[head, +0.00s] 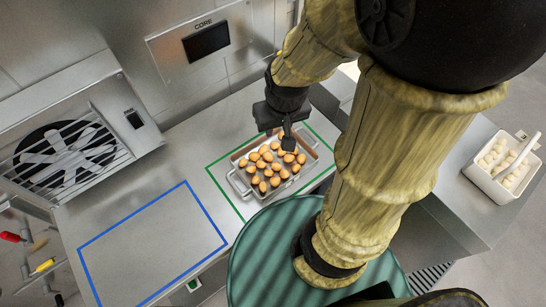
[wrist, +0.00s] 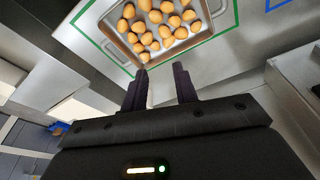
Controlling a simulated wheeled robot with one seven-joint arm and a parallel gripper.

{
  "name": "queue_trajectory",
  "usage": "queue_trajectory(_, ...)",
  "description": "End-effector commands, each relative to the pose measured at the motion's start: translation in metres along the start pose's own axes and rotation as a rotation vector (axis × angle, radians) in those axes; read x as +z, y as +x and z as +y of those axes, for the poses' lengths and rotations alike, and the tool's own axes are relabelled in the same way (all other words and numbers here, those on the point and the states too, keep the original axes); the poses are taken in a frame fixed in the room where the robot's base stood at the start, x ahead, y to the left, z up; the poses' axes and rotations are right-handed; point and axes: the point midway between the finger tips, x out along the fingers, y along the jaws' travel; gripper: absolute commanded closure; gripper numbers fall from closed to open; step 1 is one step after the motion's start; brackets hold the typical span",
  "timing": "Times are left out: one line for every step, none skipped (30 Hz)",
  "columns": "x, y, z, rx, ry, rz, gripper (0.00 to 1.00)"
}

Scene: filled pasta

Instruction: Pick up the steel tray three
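The steel tray (head: 314,154) stands on the metal counter inside a green outline and holds several round orange-brown pieces (head: 268,168). It has wire handles at its ends. The tray (wrist: 212,28) also shows at the top of the wrist view, partly cut off by the frame. My gripper (head: 288,146) is over the tray's far side in the head view. In the wrist view my gripper (wrist: 161,68) has its two fingers apart, with nothing held between them and the tips close to the tray's near rim. I cannot tell whether they touch it.
A blue outlined area (head: 155,245) on the counter is empty. A ribbed green round surface (head: 265,255) lies in front of the tray. A white container (head: 503,165) with pale pieces stands on the right counter. A fan unit with a wire rack (head: 65,155) is at left.

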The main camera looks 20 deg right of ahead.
Motion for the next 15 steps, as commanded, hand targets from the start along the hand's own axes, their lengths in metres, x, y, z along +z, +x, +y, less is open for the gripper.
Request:
queue_trajectory(0.0,0.0,0.0,0.0,0.0,0.0,0.71)
queue_trajectory(0.0,0.0,0.0,0.0,0.0,0.001,0.71)
queue_trajectory(-0.001,0.0,-0.001,-0.002,0.002,0.004,0.71)
queue_trajectory(-0.003,0.001,-0.003,-0.006,0.004,0.008,0.71)
queue_trajectory(-0.006,0.002,-0.005,-0.011,0.009,0.015,0.71)
queue_trajectory(-0.011,0.003,-0.009,-0.019,0.016,0.028,0.71)
queue_trajectory(-0.016,0.004,-0.015,-0.029,0.023,0.042,0.71)
queue_trajectory(-0.022,0.006,-0.02,-0.04,0.033,0.057,0.71)
queue_trajectory(-0.032,0.009,-0.028,-0.056,0.052,0.084,0.71)
queue_trajectory(-0.041,0.011,-0.035,-0.069,0.07,0.108,0.71)
queue_trajectory(-0.05,0.014,-0.042,-0.083,0.091,0.133,0.71)
queue_trajectory(-0.063,0.017,-0.053,-0.101,0.123,0.17,0.71)
queue_trajectory(-0.074,0.019,-0.06,-0.113,0.151,0.201,0.71)
queue_trajectory(-0.085,0.022,-0.068,-0.123,0.177,0.231,0.71)
queue_trajectory(-0.099,0.026,-0.078,-0.135,0.218,0.272,0.71)
